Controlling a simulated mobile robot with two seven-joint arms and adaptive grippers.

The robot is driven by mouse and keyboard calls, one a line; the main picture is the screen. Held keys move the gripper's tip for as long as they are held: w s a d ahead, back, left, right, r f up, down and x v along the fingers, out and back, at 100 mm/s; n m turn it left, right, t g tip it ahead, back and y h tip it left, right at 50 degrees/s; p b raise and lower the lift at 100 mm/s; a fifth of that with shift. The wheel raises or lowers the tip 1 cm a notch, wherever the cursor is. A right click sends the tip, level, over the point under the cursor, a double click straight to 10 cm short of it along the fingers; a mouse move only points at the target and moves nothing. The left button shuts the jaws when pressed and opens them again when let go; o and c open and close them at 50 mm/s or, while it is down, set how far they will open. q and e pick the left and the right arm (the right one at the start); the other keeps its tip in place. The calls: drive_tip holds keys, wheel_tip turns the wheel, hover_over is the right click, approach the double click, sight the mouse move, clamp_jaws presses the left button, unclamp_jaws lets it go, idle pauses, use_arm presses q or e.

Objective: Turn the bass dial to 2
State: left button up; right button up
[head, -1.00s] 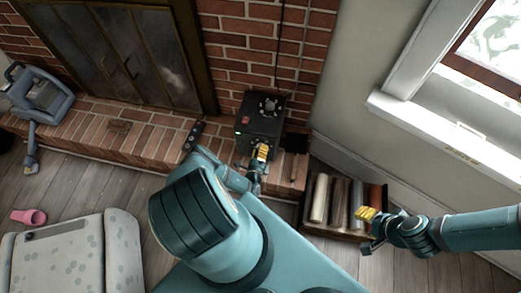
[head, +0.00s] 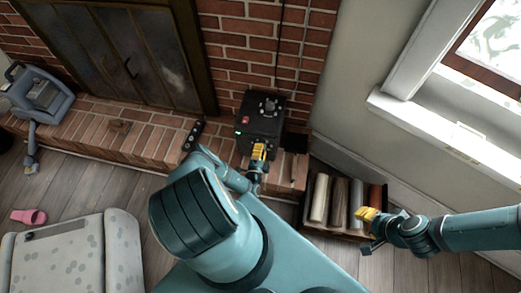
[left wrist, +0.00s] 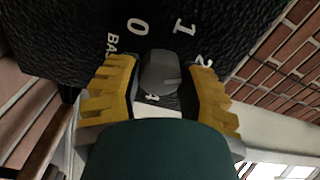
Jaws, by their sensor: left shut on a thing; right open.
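The black box (head: 262,118) with the dial stands on the brick hearth. In the left wrist view the bass dial is a grey knob (left wrist: 160,75) on the box's dark, rough face. White marks 0, 1, 2 and 4 ring it, and part of "BASS" shows at left. A pale line on the knob points to the right, toward the 2 side; the exact setting is unclear. My left gripper (head: 259,152) is at the box's front, its yellow fingers (left wrist: 164,92) shut on the knob from both sides. My right gripper (head: 368,216) is open and empty, right of the box.
A crate (head: 345,236) of rolled items stands on the floor between the box and my right gripper. A dark remote-like object (head: 193,136) lies on the hearth (head: 150,127). A windowsill (head: 430,125) is at right.

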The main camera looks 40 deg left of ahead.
use_arm(q)
drive_tip(key=shift+a+r, duration=0.1)
drive_tip(key=shift+a, duration=0.25)
drive_tip(key=o, duration=1.2)
drive_tip(key=shift+d, duration=0.1)
drive_tip(key=shift+d, duration=0.1)
drive_tip(key=shift+r, duration=5)
